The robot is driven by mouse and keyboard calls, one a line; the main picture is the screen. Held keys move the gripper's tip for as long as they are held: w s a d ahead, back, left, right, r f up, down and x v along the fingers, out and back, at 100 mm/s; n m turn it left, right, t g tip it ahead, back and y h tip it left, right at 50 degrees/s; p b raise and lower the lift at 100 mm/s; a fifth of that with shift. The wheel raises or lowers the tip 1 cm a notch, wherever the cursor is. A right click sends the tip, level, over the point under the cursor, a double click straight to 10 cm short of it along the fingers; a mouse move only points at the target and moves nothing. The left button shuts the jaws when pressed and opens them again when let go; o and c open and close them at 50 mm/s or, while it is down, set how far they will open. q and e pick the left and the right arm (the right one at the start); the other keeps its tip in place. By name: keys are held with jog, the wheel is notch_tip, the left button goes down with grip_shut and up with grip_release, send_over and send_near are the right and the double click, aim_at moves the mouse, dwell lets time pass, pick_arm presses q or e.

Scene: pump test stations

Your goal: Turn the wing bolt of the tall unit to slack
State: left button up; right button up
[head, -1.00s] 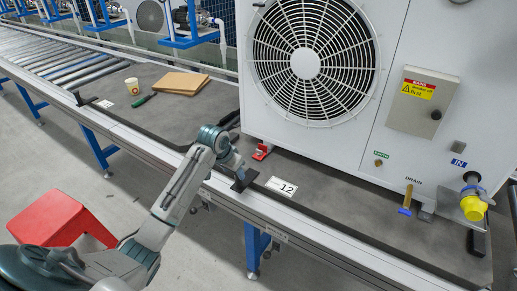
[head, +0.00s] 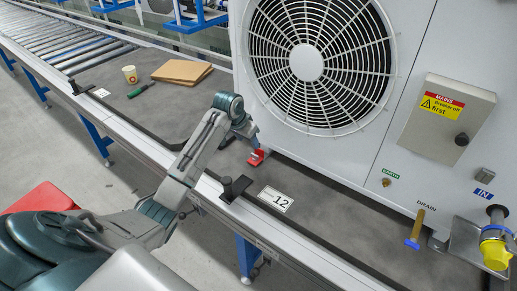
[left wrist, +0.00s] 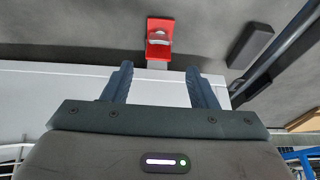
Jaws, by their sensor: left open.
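The tall unit is a large white cabinet (head: 250,95) with a round fan grille, standing on the dark bench mat. At its lower left corner is a small red bracket (head: 256,157). In the left wrist view the red bracket (left wrist: 160,25) carries a small pale metal piece (left wrist: 159,41), which may be the wing bolt. My left gripper (head: 255,140) is just above the bracket in the head view. In the left wrist view my left gripper (left wrist: 158,67) is open and empty, its two fingers pointing toward the bracket and apart from it. My right gripper is not in view.
A black edge clamp (head: 235,187) and a label reading 12 (head: 275,199) are near the bracket. A paper cup (head: 130,74), green-handled tool (head: 140,90) and cardboard (head: 182,72) lie farther back.

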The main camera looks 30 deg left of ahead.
aim_at(254, 154)
pick_arm(q)
jog(key=x, duration=0.8)
jog(key=shift+f, duration=0.2)
jog(key=shift+w+f, duration=0.15)
jog(key=shift+f, duration=0.5)
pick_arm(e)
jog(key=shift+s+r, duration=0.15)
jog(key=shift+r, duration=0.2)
pick_arm(q)
jog(key=shift+c, duration=0.4)
jog(key=c, duration=0.9)
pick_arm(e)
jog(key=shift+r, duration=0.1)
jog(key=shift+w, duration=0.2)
